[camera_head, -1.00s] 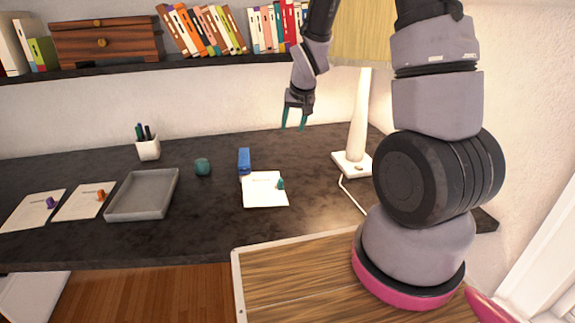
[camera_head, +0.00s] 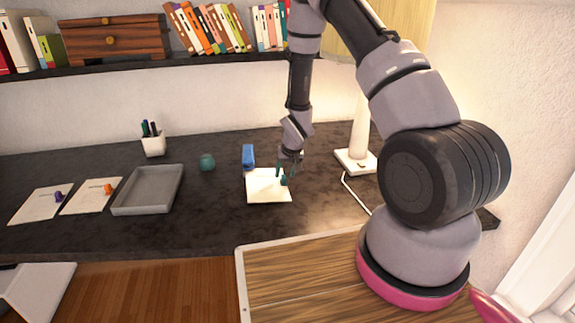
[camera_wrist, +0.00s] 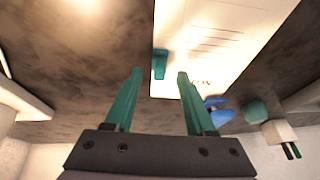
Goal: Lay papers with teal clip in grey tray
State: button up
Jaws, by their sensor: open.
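The papers with the teal clip (camera_head: 266,190) lie on the dark desk, right of centre. In the wrist view the white papers (camera_wrist: 215,40) fill the upper middle, and the teal clip (camera_wrist: 160,64) sits at their edge. My gripper (camera_head: 284,174) is at the papers' right side, close to the clip. In the wrist view my gripper (camera_wrist: 158,75) is open, its two teal fingers apart, with the clip just beyond the gap between the fingertips. Nothing is between the fingers. The grey tray (camera_head: 148,190) is empty on the desk to the left.
Papers with a purple clip (camera_head: 40,206) and papers with an orange clip (camera_head: 91,196) lie left of the tray. A blue stapler-like object (camera_head: 248,156) stands right behind the teal-clip papers. A teal round object (camera_head: 207,162), a pen cup (camera_head: 153,145) and a lamp (camera_head: 356,160) stand farther back.

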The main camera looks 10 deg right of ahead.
aim_at(286, 193)
jog(key=shift+x, duration=1.3)
grip_shut()
jog(key=shift+s+a, duration=0.15)
jog(key=shift+s, duration=3.35)
jog(key=shift+o, duration=0.6)
grip_release()
